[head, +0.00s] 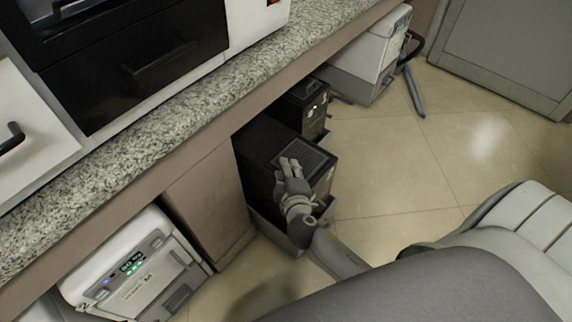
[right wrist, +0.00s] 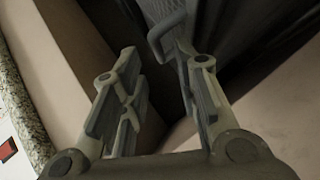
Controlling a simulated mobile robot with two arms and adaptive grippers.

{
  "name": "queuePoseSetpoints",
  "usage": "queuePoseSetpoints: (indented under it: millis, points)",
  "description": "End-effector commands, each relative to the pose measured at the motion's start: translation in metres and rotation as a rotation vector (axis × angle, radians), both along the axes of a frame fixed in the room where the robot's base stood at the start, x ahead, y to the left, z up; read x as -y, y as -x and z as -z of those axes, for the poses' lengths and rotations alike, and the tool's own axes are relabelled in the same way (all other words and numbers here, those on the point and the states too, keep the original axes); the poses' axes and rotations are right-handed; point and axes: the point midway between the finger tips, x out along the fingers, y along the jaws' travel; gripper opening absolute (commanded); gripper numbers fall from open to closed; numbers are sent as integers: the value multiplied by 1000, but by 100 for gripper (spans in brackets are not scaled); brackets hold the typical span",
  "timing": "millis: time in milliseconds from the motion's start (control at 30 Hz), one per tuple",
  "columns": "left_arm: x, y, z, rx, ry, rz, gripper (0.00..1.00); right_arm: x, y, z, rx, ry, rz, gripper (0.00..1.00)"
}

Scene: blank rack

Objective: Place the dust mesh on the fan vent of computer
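A black computer case (head: 256,148) stands in the gap under the counter. A dark grey dust mesh panel (head: 312,156) lies at its top, over the area where a vent would be; the vent itself is not visible. My right gripper (head: 289,167) is at the mesh's near edge, above the case. In the right wrist view, the fingers of my right gripper (right wrist: 158,75) are apart with nothing clearly between them. The mesh (right wrist: 163,8) and a small grey loop handle (right wrist: 157,36) show just beyond the fingertips. My left gripper is not in view.
A second dark case (head: 302,103) stands behind the computer. The granite counter (head: 180,120) overhangs it, with a brown cabinet panel (head: 208,200) on the left. A white-grey machine (head: 135,270) stands lower left and another (head: 365,55) at the back.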

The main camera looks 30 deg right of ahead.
Motion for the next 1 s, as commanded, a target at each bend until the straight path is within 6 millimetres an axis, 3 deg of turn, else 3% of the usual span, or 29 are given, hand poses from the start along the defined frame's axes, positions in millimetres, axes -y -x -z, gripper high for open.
queuePoseSetpoints:
  millis: [300, 533, 633, 833, 1000]
  points:
    - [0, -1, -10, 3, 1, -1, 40, -20, 61, -24, -2, -2, 2, 29]
    - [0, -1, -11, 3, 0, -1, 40, -27, 81, -32, 1, -4, 4, 29]
    - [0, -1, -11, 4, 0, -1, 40, -19, 87, -33, -13, -39, 45, 29]
    - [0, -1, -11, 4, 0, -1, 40, 15, 119, -26, -142, -298, 285, 29]
    - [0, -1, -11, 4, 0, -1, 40, 9, 165, -17, -360, -587, 447, 29]
